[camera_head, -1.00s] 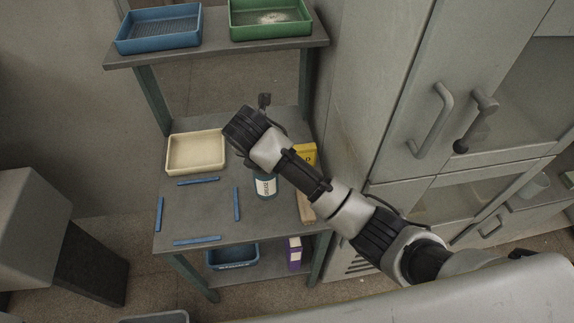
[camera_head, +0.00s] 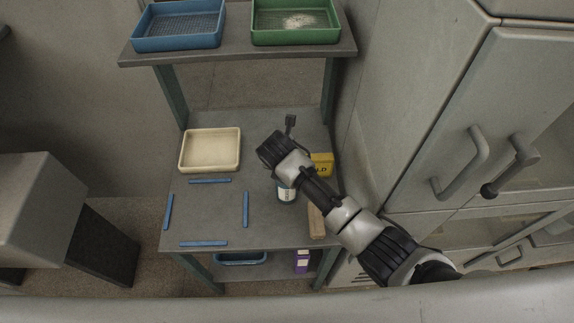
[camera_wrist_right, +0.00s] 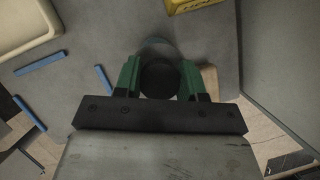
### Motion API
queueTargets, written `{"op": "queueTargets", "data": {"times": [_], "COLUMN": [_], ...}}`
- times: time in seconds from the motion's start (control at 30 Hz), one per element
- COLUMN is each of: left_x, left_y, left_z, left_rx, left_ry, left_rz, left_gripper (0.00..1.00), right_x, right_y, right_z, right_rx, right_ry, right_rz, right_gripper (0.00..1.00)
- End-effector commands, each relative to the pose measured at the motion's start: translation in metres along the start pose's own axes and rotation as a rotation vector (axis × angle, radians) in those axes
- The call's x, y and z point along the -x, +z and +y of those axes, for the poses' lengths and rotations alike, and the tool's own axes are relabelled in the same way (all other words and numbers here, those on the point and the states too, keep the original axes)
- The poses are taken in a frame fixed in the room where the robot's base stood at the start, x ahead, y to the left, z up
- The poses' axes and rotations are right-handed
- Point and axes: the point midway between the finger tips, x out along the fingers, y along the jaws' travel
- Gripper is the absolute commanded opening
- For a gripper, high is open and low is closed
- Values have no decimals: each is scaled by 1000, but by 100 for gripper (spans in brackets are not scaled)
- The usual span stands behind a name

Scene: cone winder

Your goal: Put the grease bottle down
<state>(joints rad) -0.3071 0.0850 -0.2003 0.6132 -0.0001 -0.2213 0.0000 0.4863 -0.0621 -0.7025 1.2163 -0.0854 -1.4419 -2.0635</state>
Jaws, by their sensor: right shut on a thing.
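The grease bottle (camera_head: 286,193) has a white label and teal bands; my right wrist hides its top in the head view. The right wrist view shows its dark round cap (camera_wrist_right: 159,77) between the green fingers of my right gripper (camera_wrist_right: 160,82), which is shut on it. The bottle is upright over the right part of the grey table (camera_head: 222,220). I cannot tell if its base touches the table. Blue strips (camera_head: 245,209) mark out an empty rectangle left of the bottle. My left gripper is not in view.
A cream tray (camera_head: 210,166) stands behind the strips. A yellow box (camera_head: 321,164) and a wooden block (camera_head: 316,221) are close to the bottle on the right. Blue (camera_head: 178,42) and green (camera_head: 296,38) trays sit on the upper shelf. A grey cabinet (camera_head: 440,110) stands at right.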

Motion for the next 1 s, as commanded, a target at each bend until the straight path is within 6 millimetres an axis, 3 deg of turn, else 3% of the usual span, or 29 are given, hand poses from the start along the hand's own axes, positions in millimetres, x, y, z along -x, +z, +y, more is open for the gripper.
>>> {"op": "queueTargets", "data": {"times": [0.13,0.33,0.37,0.53,0.83,1.0], "left_x": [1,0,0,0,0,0], "left_y": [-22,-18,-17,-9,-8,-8], "left_z": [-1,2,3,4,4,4], "left_rx": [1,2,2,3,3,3], "left_ry": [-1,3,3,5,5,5], "left_rz": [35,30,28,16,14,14], "left_gripper": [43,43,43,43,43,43], "right_x": [-2,-3,-4,-4,-1,19], "right_y": [-1,-1,-2,-2,-1,0], "right_z": [1,1,0,0,1,2], "right_rx": [0,0,0,0,0,0], "right_ry": [3,3,1,2,3,6], "right_rz": [-3,-2,-1,-1,-2,-4], "right_gripper": [0,0,42,66,66,66]}}
